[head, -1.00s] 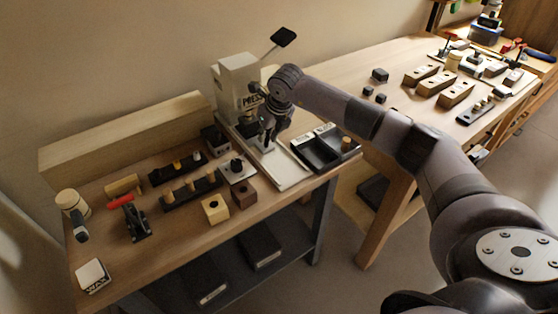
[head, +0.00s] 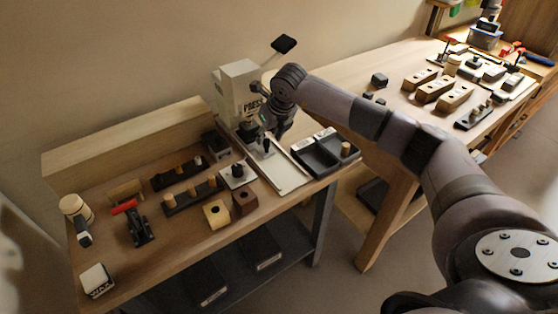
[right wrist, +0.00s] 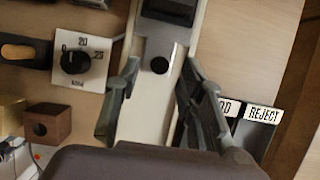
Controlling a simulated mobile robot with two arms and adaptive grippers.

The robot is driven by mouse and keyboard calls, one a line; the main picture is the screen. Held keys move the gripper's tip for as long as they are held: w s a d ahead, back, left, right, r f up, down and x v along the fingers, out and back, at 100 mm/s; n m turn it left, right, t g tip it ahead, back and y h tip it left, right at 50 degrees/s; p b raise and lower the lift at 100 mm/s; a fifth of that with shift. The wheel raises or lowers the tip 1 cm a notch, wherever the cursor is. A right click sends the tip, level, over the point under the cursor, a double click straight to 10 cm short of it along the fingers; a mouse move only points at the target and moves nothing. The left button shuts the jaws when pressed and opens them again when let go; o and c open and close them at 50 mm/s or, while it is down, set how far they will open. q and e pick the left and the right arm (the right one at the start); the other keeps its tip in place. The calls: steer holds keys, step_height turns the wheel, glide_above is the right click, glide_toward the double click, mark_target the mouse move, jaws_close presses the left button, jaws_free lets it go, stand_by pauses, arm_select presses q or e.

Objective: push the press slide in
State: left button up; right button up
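The white press (head: 240,88), marked PRESS, stands at the back of the near bench. Its pale base track (head: 290,180) runs from it toward the bench's front edge. In the right wrist view the press slide (right wrist: 146,100) is a pale strip with a round black knob (right wrist: 159,65), leading up to a dark block at the top. My right gripper (head: 272,143) is over the track in front of the press. In the right wrist view my right gripper (right wrist: 160,82) is open, one finger on each side of the strip, with the knob between the tips. Contact cannot be told. My left gripper is out of view.
A black two-part tray (head: 322,152) marked REJECT lies right of the track. A dial plate (right wrist: 76,63) and a dark wooden block (right wrist: 47,124) stand left of it. A red-handled clamp (head: 134,222) and peg racks are farther left.

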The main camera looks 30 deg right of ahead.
steer(key=p+v, duration=0.2)
steer(key=v, duration=0.2)
steer(key=shift+s+r, duration=0.1)
steer(key=shift+r, duration=0.1)
stand_by(0.5)
